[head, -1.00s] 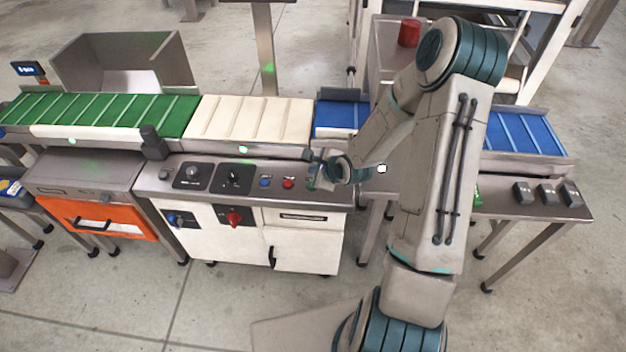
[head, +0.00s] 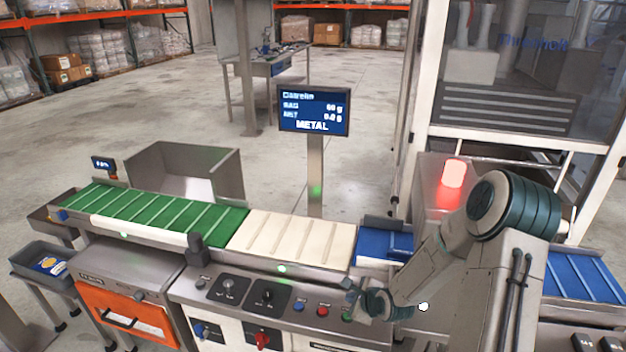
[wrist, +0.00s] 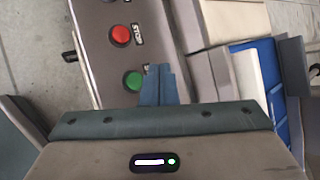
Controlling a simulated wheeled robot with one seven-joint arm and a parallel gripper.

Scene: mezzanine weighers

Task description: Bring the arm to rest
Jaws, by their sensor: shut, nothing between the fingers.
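My gripper (head: 352,298) hangs over the right end of the control panel (head: 216,312) in the head view. My arm is bent, its elbow raised at the right. In the wrist view the fingers (wrist: 158,84) are closed together and empty, next to a green button (wrist: 133,80). A red stop button (wrist: 120,35) lies beyond them. In the head view the red button (head: 322,311) is left of the gripper. Whether the fingertips touch the panel or the green button cannot be told.
Behind the panel run a green belt (head: 160,218), a white belt (head: 290,240) and a blue belt (head: 375,243). A display (head: 314,111) on a post reads METAL. A red lamp (head: 453,173) glows near my elbow. A steel bin (head: 190,172) stands behind the belts.

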